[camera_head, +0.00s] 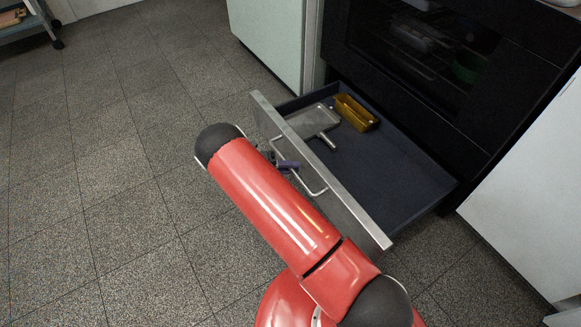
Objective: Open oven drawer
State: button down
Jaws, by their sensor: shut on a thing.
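The oven drawer (375,165) stands pulled out from under the dark oven (400,75), with its grey inside showing. Its metal handle (318,193) is on the outer side of the drawer front, partly hidden by my red arm.
The drawer holds a yellow loaf tin (356,113) and a grey pan (315,121) with a handle. White cabinets (268,40) flank the oven. The tiled floor (110,150) is open to the left. A wheeled cart (30,25) stands at the far left.

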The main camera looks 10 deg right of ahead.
jog(key=c, duration=1.6)
grip_release()
jog(key=shift+s+a, duration=0.1)
jog(key=shift+a, duration=0.3)
jog(key=shift+o, duration=1)
jog(key=shift+d, duration=0.1)
jog(key=a+r, duration=0.1)
jog(key=a, duration=0.6)
jog(key=shift+w+a+r, duration=0.2)
jog(key=shift+a, duration=0.15)
